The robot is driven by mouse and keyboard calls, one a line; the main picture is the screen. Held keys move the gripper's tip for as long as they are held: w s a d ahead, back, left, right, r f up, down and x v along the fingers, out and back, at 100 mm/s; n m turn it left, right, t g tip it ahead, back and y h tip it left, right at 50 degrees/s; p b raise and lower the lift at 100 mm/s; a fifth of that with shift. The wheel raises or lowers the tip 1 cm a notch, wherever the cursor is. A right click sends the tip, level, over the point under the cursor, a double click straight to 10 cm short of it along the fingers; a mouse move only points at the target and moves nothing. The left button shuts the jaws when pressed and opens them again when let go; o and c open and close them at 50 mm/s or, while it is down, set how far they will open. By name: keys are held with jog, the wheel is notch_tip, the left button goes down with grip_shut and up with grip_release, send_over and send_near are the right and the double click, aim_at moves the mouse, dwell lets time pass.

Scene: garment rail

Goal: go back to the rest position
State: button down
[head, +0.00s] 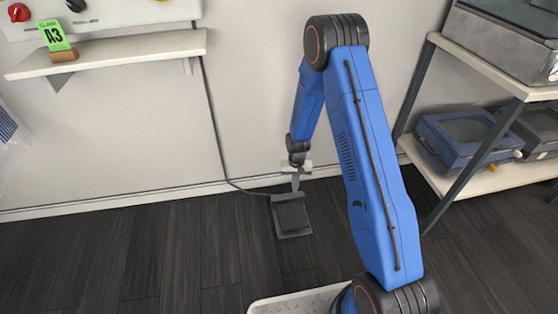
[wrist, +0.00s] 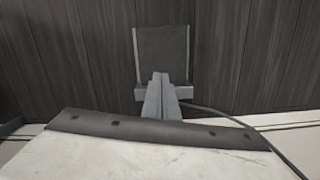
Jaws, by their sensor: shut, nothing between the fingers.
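My gripper (head: 296,182) hangs down at the end of my blue arm, over the back end of a foot pedal on the floor. The pedal (head: 291,215) has a dark top plate and a grey base. In the wrist view my gripper (wrist: 160,82) has its two grey fingers together, with nothing between them. The pedal (wrist: 165,52) lies beyond the fingertips, and the fingers hide part of its near edge. I cannot tell whether the fingertips touch it.
The dark floor (head: 130,250) at left is clear.

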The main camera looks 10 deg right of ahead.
jog(key=s+d+r+t, duration=0.1)
jog(key=s+r, duration=0.2)
jog(key=r, duration=0.8)
jog(key=s+d+r+n+t, duration=0.1)
jog(key=s+r, duration=0.3)
jog(key=r, duration=0.8)
jog(key=s+d+r+t, duration=0.1)
jog(key=s+r, duration=0.2)
jog(key=r, duration=0.8)
jog(key=s+d+r+t, duration=0.1)
jog(key=s+r, duration=0.4)
jog(key=s, duration=0.4)
jog(key=s+d+r+t, duration=0.1)
jog(key=s+r, duration=0.4)
jog(key=s, duration=0.4)
jog(key=s+d+r+n+t, duration=0.1)
jog(key=s+r, duration=0.4)
jog(key=s, duration=0.4)
jog(key=shift+s+d+r, duration=0.15)
